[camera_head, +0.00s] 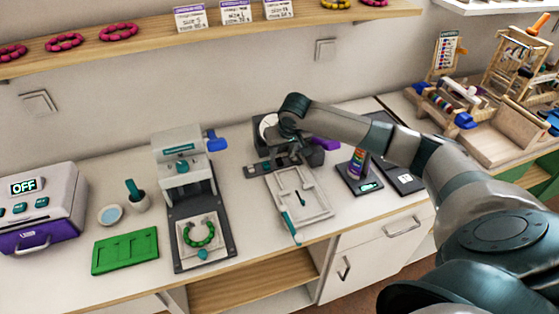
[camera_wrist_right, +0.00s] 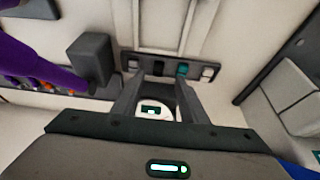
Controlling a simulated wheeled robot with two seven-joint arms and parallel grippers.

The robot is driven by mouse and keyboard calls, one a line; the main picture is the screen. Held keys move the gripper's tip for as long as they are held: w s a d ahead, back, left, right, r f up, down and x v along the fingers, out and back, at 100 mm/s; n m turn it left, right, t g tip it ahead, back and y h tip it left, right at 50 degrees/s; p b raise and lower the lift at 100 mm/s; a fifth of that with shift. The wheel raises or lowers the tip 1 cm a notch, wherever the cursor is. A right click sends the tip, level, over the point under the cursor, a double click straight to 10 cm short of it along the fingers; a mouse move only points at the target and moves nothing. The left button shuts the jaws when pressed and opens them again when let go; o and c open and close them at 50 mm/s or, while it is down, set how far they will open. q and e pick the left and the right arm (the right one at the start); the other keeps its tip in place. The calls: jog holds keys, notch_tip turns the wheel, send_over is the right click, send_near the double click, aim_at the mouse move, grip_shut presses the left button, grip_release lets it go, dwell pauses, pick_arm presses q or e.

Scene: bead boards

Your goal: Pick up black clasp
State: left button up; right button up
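My right gripper (camera_head: 285,156) reaches in from the right over the back of the counter, beside a dark narrow holder (camera_head: 258,169). In the right wrist view its two fingers (camera_wrist_right: 157,82) stand apart with nothing gripped between them. The same holder (camera_wrist_right: 170,75) lies just beyond the fingertips and carries a row of small pieces, one of them teal (camera_wrist_right: 182,70) and others pale. I cannot make out for certain which piece is the black clasp. A white round dish (camera_wrist_right: 153,109) shows between the fingers. My left gripper is out of view.
A pale bead board (camera_head: 318,201) lies in front of the right gripper. A dark block (camera_wrist_right: 92,58) and a purple part (camera_wrist_right: 35,50) stand close at the left in the wrist view. A press (camera_head: 182,165), a bead bracelet (camera_head: 200,232) and a green tray (camera_head: 125,251) are farther left.

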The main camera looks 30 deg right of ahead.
aim_at(280, 161)
jog(key=shift+w+f, duration=0.1)
jog(key=shift+f, duration=0.15)
jog(key=shift+f, duration=0.1)
jog(key=shift+w+d+f+p, duration=0.15)
jog(key=shift+w+f+p, duration=0.2)
jog(key=shift+f+p, duration=0.15)
jog(key=shift+p+x, duration=0.45)
jog(key=shift+x, duration=1.45)
jog(key=shift+d, duration=0.1)
grip_shut()
